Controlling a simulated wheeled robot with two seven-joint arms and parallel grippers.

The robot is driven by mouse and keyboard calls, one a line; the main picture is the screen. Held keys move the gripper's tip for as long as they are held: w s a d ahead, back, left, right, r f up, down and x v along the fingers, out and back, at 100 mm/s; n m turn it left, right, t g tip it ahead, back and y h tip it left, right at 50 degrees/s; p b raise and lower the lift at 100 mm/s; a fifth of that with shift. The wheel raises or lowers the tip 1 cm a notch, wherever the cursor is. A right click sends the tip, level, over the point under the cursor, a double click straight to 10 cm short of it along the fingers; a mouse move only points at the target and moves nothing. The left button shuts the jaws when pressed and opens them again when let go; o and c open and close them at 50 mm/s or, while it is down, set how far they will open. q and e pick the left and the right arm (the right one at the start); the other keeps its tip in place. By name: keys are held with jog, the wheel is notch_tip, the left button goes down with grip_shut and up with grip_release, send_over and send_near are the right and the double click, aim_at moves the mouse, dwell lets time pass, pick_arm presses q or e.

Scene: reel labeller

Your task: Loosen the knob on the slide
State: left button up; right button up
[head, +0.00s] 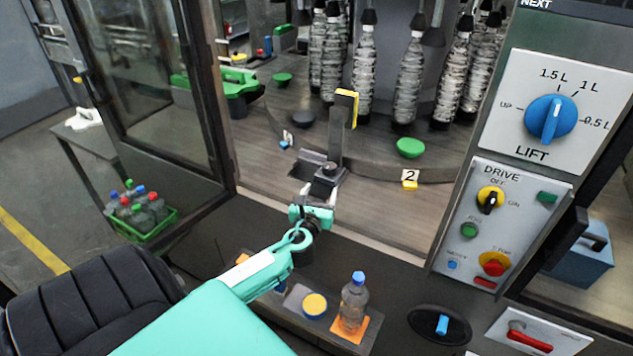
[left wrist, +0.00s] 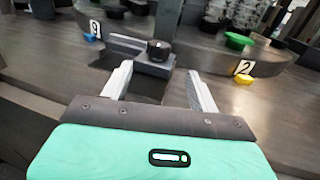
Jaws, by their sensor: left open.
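The slide is a dark block (left wrist: 140,66) on the machine deck, with a round black knob (left wrist: 158,48) on top. In the head view the knob (head: 329,167) sits at the foot of an upright post (head: 336,140) with a yellow-edged pad at its top. My left gripper (head: 320,194) reaches in over the deck just in front of the slide. In the left wrist view its two pale fingers (left wrist: 159,78) are apart with nothing between them, and the knob stands just beyond the gap. My right gripper is not in view.
Behind the slide is a round table (head: 440,166) with bottles and green and black discs. A control panel (head: 500,225) stands at right, a glass door (head: 150,90) at left. A bottle (head: 354,302) stands on the front shelf.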

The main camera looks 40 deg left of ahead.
pick_arm(q)
jog(key=shift+b+v, duration=0.3)
jog(key=shift+v, duration=1.4)
